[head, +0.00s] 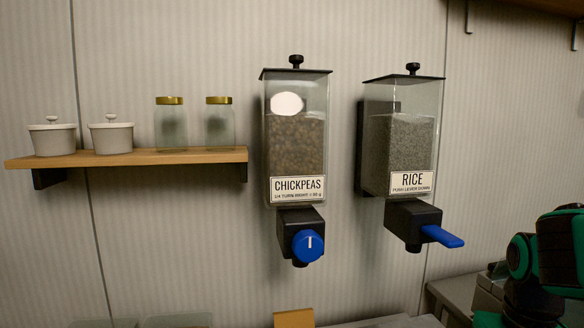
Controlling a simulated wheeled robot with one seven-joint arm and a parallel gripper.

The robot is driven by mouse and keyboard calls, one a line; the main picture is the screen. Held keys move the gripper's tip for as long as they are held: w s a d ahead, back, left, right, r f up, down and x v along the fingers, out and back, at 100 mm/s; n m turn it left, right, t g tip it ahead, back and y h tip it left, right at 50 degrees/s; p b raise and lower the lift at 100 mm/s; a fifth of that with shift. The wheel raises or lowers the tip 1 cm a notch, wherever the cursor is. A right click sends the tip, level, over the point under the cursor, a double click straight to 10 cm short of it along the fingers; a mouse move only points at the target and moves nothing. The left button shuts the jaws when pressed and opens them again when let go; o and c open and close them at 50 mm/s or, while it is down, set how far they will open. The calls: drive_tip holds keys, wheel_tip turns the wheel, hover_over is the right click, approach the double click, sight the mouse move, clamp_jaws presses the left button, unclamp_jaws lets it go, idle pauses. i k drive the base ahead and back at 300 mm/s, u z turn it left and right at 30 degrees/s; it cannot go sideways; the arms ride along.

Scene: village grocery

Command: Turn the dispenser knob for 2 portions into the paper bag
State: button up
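The chickpeas dispenser (297,150) hangs on the wall in the middle of the head view, a clear bin holding brown contents. Its round blue knob (307,246) sits on the black outlet below, with a white mark near the knob's top. Small print under the name seems to tell of a quarter turn; it is hard to read. A tan piece (294,318) shows at the bottom edge below this outlet; it may be the top of the paper bag, but most is cut off. My gripper is not in view; only green and black parts of my arm show at the lower right.
A rice dispenser (400,140) with a blue lever (442,236) hangs to the right of the chickpeas. A wooden shelf (150,158) at left carries two lidded pots and two gold-lidded jars. A grey counter (455,290) shows at lower right. The space before the knob is clear.

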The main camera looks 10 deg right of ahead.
sight(308, 246)
drive_tip(key=z, duration=0.6)
drive_tip(key=k, duration=1.1)
drive_tip(key=u, duration=0.6)
